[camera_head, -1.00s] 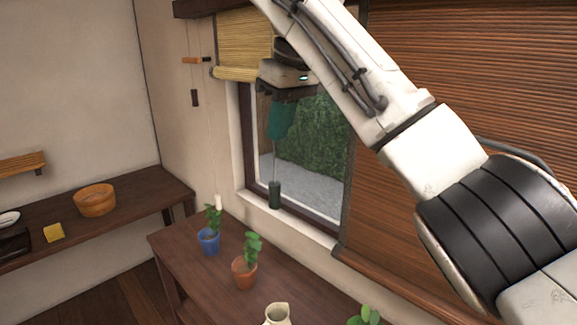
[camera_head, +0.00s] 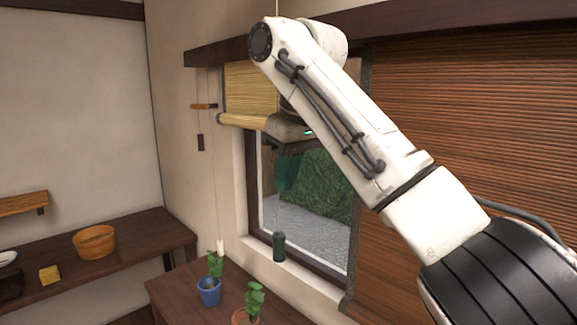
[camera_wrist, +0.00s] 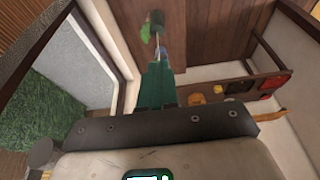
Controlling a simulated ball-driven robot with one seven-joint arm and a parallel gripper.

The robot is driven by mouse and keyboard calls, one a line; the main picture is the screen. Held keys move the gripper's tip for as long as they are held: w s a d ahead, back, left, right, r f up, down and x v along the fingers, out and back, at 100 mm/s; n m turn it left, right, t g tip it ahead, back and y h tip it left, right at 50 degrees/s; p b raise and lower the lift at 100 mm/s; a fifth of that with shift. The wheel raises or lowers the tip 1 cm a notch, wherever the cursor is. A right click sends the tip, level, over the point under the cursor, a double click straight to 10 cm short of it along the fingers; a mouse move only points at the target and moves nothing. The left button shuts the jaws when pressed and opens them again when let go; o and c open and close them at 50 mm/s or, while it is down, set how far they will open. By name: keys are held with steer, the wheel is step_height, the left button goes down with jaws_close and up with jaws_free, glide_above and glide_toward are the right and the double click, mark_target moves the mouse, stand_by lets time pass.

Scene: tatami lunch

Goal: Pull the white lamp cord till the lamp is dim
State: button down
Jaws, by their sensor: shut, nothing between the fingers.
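A thin pale cord with a white end piece (camera_head: 220,246) hangs by the wall left of the window, above the low table. The lamp is not in view. My gripper (camera_head: 287,186) points down in front of the window, to the right of that cord and apart from it. Its green fingers, also in the wrist view (camera_wrist: 158,90), are shut and empty. A dark green cylinder (camera_head: 279,247) hangs on a thin cord just below the fingers; it also shows in the wrist view (camera_wrist: 156,18). Whether that cord touches the fingers I cannot tell.
A dark pull (camera_head: 200,143) hangs from another cord near a wooden peg (camera_head: 203,106). A rolled yellow blind (camera_head: 245,121) is beside my gripper. Potted plants in a blue pot (camera_head: 208,291) and a terracotta pot (camera_head: 246,317) stand on the table (camera_head: 180,290) below.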

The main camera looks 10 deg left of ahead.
mark_target(281, 237)
steer(key=x, duration=0.2)
steer(key=p+x, duration=0.1)
steer(key=x, duration=0.5)
steer(key=shift+s+d+f+p, duration=0.2)
steer(key=shift+d+f+p, duration=0.1)
steer(key=shift+d+p, duration=0.05)
steer(key=shift+f, duration=0.55)
steer(key=shift+f, duration=2.1)
steer(key=shift+s+f, duration=0.1)
